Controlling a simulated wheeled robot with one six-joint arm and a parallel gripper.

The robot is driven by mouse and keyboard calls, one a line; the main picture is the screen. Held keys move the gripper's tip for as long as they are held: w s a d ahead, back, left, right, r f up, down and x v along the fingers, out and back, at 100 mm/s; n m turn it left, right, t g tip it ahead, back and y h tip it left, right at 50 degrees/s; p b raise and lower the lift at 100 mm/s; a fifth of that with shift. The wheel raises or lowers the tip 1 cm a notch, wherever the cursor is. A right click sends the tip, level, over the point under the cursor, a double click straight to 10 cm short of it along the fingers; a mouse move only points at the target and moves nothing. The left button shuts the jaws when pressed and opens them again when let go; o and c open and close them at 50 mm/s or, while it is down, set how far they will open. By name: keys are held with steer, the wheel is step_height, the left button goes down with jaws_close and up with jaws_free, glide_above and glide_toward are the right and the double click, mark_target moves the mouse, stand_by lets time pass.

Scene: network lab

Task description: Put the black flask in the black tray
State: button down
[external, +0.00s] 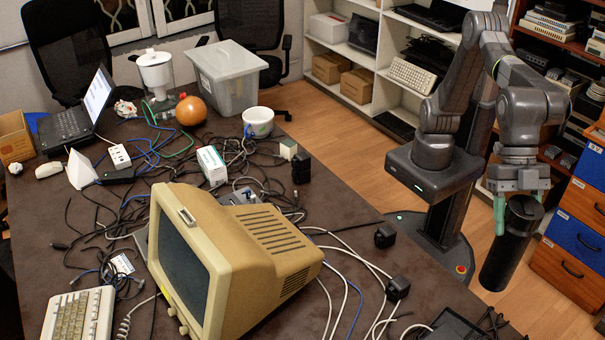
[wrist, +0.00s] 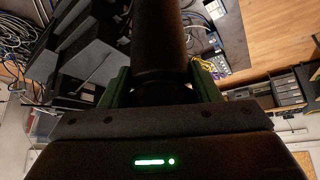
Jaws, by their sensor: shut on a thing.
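The black flask (external: 507,245) is a dark cylinder at the right of the external view, held off the table's right side and slightly tilted. My gripper (external: 520,203) has its green fingers on both sides of the flask's upper part and is shut on it. In the wrist view the flask (wrist: 159,45) runs up from between the fingers of my gripper (wrist: 160,92). A dark flat thing (external: 455,326) lies at the table's near right edge, cut off by the frame. I cannot tell whether it is the black tray.
The table (external: 345,215) is strewn with cables and black adapters. A beige monitor (external: 240,262) stands near its front. A grey bin (external: 228,80), a white pot (external: 258,121) and an orange ball (external: 191,110) stand farther back. Drawers (external: 575,250) stand close right of the flask.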

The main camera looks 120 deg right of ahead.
step_height(320, 180, down, 22)
steer(key=shift+f+p, duration=0.25)
steer(key=shift+p, duration=0.05)
steer(key=shift+f, duration=0.1)
steer(key=shift+f, duration=0.15)
steer(key=shift+c, duration=2.3)
jaws_free()
steer(key=v, duration=1.2)
steer(key=shift+r+b, duration=0.2)
steer(key=shift+b, duration=0.25)
